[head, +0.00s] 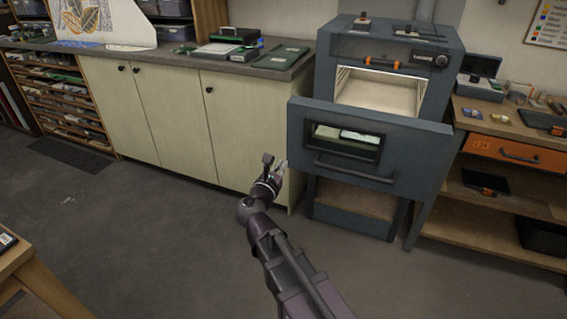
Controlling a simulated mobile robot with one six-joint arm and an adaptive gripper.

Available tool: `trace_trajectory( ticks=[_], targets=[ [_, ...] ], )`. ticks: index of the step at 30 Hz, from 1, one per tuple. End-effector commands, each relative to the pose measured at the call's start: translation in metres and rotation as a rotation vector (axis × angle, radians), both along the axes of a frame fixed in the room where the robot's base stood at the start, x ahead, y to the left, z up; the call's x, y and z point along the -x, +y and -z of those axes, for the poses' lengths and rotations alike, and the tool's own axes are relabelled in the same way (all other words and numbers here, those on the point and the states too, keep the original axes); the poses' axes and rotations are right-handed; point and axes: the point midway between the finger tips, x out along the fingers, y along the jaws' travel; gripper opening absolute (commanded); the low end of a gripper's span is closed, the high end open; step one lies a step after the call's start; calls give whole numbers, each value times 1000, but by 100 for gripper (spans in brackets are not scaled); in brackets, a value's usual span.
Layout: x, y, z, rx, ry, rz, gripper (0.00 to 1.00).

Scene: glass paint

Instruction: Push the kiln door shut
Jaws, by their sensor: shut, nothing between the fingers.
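The kiln (449,46) is a blue-grey cabinet at the right back. Its door (415,146) is a wide blue-grey panel with a window and a long bar handle (354,174). The door stands open, forward of the body and below the lit, pale chamber (378,92). Whitish-green pieces (360,137) show through the window. My gripper (284,164) is shut and empty, left of the door and low in front of the cupboards. It seems apart from the door, though their depth gap is hard to tell.
A cream cupboard (167,112) with a grey worktop stands left of the kiln. A wooden bench with an orange drawer (515,152) stands close on its right. A wooden table corner (30,262) is at lower left. The grey floor (150,225) between is clear.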

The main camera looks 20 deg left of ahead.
Motion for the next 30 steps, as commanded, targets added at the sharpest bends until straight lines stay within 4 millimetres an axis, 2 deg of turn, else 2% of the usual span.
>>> trace_trajectory(
  ticks=[21, 30],
  targets=[
    [-103, -2, 0, -1, 0, 1, 0],
    [-126, -4, 0, -1, 0, 0, 0]
  ],
)
